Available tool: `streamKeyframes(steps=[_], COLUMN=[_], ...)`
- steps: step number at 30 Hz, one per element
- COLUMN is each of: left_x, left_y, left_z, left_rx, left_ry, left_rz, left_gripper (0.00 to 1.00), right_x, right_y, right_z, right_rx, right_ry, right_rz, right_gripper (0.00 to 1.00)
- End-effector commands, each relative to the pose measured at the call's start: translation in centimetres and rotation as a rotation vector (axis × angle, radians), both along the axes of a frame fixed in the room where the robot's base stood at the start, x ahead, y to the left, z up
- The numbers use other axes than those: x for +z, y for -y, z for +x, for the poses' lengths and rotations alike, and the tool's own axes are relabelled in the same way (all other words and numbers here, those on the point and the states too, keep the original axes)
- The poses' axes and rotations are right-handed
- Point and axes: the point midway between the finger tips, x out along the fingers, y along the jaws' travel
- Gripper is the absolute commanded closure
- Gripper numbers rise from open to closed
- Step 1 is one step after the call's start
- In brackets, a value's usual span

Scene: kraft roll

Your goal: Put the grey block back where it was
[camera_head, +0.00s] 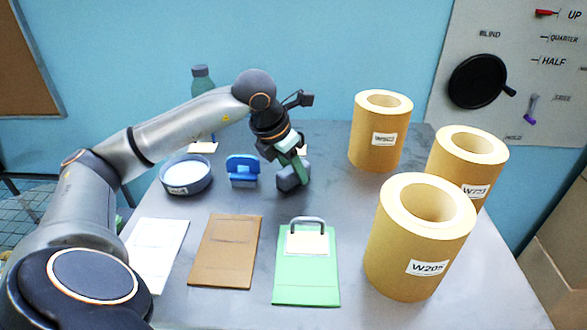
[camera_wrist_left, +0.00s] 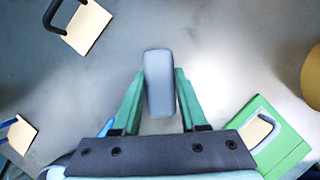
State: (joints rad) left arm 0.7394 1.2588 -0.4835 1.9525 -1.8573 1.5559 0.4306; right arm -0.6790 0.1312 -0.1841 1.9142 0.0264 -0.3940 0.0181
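The grey block (camera_head: 291,178) is a small rounded block near the middle of the table, looking slightly tilted in the head view. My left gripper (camera_head: 301,165) reaches down to it from above and behind. In the left wrist view the grey block (camera_wrist_left: 159,85) lies between the two green fingers of my left gripper (camera_wrist_left: 160,75), which meet its sides near their tips. I cannot tell clearly whether its underside touches the table. My right gripper is not in view.
A blue stamp-like object (camera_head: 242,172) and a round dish (camera_head: 187,175) stand left of the block. White (camera_head: 155,250), brown (camera_head: 226,250) and green (camera_head: 306,280) sheets lie in front. Large kraft rolls (camera_head: 420,245) stand at right. A bottle (camera_head: 202,80) is behind my arm.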

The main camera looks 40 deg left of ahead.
Motion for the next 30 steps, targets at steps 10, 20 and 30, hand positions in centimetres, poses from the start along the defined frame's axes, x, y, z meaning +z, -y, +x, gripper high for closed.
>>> streamKeyframes(steps=[10, 20, 30], left_x=[0.0, 1.3, 8.0], left_y=[0.0, 0.0, -0.2], left_z=[0.0, -0.3, -3.0], left_rx=[0.0, 0.0, 0.0], left_ry=[0.0, 0.004, 0.006], left_rz=[-0.001, 0.0, -0.001], left_gripper=[0.28, 0.28, 0.28], right_x=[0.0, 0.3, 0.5], right_y=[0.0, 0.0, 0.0], right_z=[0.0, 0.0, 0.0], right_rx=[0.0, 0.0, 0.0], right_ry=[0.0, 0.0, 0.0], right_rz=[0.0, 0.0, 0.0], right_gripper=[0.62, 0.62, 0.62])
